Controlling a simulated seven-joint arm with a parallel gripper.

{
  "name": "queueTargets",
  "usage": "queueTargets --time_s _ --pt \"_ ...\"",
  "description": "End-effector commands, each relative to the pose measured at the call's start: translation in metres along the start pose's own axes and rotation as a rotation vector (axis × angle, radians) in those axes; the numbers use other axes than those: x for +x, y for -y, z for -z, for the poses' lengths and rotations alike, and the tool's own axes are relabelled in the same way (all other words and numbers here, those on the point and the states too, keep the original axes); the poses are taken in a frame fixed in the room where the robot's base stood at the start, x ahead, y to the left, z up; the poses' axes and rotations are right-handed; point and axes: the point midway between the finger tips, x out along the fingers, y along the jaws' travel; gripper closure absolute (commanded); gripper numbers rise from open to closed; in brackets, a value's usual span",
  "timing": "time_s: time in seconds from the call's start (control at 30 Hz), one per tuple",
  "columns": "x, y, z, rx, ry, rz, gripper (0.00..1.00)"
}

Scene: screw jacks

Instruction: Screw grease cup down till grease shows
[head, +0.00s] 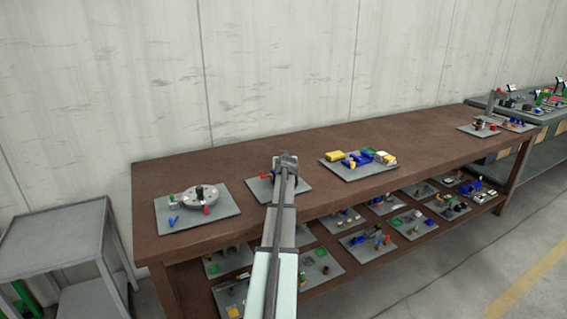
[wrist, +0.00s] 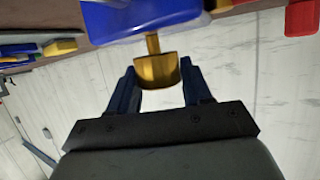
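The brass grease cup (wrist: 157,72) shows in the wrist view, with a thin brass stem rising from it to a blue block (wrist: 140,18). My gripper (wrist: 157,75) has its two dark fingers at either side of the cup, their tips close against its left and right edges. Whether they press on the cup or only straddle it cannot be told. No grease can be made out. In the head view my gripper (head: 286,160) is over a grey plate (head: 258,190) on the brown bench; my arm hides much of that plate and the cup.
A red block (wrist: 302,18) is at the upper right of the wrist view. On the bench (head: 330,145), a plate with a round disc (head: 200,197) stands left and a plate with blue and yellow parts (head: 360,160) right. Bare bench lies farther right. The lower shelf holds several plates.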

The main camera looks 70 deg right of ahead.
Motion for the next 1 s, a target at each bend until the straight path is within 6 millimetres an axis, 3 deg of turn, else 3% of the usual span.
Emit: queueTargets --time_s 0.2,0.57,0.77,1.0 --pt "0.0 0.0 0.001 0.0 0.0 0.0 0.31" --pt "-0.004 0.0 -0.001 -0.001 0.003 0.001 0.31" --pt "-0.022 0.0 -0.002 0.0 0.003 0.0 0.31" --pt "-0.063 0.0 -0.002 0.0 0.001 0.0 0.31"
